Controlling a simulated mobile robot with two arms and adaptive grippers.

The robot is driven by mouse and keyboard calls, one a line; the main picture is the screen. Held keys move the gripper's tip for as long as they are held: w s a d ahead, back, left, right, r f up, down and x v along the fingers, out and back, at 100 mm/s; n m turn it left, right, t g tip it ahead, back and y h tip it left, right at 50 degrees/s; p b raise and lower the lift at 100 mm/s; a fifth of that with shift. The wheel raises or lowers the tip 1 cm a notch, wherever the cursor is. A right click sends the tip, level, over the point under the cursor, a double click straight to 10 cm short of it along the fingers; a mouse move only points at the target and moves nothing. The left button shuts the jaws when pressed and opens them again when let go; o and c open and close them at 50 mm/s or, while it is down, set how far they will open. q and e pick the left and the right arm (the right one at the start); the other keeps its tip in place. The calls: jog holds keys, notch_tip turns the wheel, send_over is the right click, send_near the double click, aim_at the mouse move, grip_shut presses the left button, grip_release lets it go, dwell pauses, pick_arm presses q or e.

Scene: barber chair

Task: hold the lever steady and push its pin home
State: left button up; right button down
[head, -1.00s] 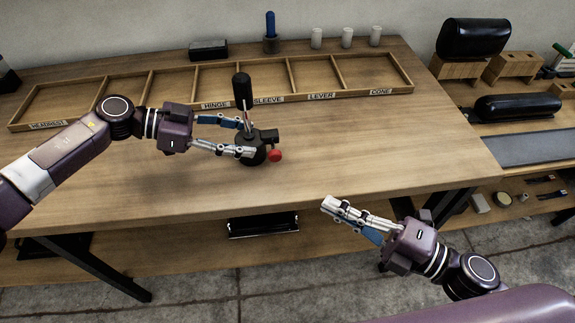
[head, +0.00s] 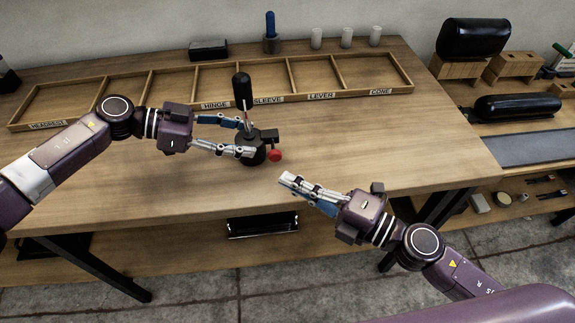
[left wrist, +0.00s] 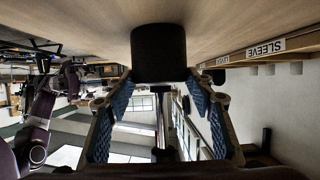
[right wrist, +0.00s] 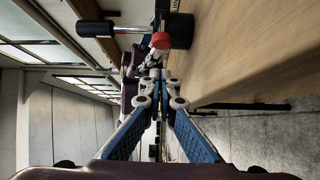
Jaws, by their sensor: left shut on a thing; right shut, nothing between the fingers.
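The lever has a black handle (head: 242,90) on a slim metal rod that rises, slightly tilted, from a black base (head: 250,142) on the table. A red-headed pin (head: 275,155) sticks out of the base's right side; how deep it sits I cannot tell. My left gripper (head: 247,137) is shut on the lever at its lower part. In the left wrist view a black cylindrical part (left wrist: 158,52) sits at its fingertips. My right gripper (head: 290,179) is shut and empty, right of and nearer than the pin, apart from it. In the right wrist view the red head (right wrist: 160,40) shows just beyond its fingertips.
A wooden tray with labelled compartments (head: 170,95) lies along the back of the table. Behind it stand a black box (head: 208,50), a blue-handled tool (head: 270,25) and white cups (head: 347,37). The table right of the lever is clear.

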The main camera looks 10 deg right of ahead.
aim_at(271, 160)
jog(key=shift+w+a, duration=0.15)
jog(key=shift+w, duration=0.9)
jog(key=shift+w+a, duration=0.1)
jog(key=shift+w, duration=0.95)
jog(key=shift+w, duration=1.95)
pick_arm(q)
jog(key=shift+s+d, duration=0.1)
jog(key=shift+s, duration=0.1)
pick_arm(e)
jog(key=s, duration=0.4)
jog(key=shift+d+f, duration=0.1)
jog(key=shift+f, duration=0.05)
pick_arm(q)
jog(key=shift+w, duration=0.2)
pick_arm(e)
jog(key=v, duration=1)
jog(key=shift+s, duration=0.1)
